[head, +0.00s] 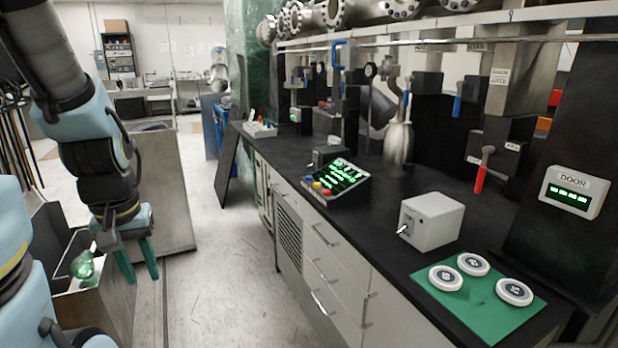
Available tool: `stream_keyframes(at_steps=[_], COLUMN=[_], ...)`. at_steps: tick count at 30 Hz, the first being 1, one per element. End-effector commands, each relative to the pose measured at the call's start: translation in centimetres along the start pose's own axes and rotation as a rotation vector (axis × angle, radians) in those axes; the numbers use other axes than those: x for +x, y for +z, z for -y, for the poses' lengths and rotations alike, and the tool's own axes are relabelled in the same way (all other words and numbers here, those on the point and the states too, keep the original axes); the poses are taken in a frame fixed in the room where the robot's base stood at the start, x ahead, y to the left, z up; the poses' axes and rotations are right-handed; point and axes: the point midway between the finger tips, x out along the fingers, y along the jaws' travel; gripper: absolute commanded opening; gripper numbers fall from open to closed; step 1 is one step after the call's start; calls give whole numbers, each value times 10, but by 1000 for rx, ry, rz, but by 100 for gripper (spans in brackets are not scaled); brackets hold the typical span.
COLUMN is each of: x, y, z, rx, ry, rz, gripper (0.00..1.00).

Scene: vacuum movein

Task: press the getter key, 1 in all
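A small console with a lit green-text screen (343,175) stands on the black bench, with several red, yellow and blue keys (317,186) along its left front edge. Another small panel (259,129) with coloured parts sits farther back on the bench. The labels on both are too small to read, so I cannot tell which key is the getter key. My gripper (139,268) hangs at the left over the floor, well apart from the bench and both panels. Its two green fingers point down, spread apart, with nothing between them.
A grey box with a switch (431,222) and a green mat (500,322) with three white discs occupy the bench's near end. A DOOR display (571,193) is at right. Valves and red and blue handles hang above the bench. Floor between my gripper and the drawers is clear.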

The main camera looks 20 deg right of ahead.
Motion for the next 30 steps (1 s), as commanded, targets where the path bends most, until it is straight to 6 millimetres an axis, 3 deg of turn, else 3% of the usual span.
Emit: stream_keyframes(at_steps=[1, 9, 30], x=[0, 0, 0], y=[0, 0, 0], z=[0, 0, 0], rx=[0, 0, 0], ry=[0, 0, 0], rz=[0, 0, 0], gripper=[27, 0, 0])
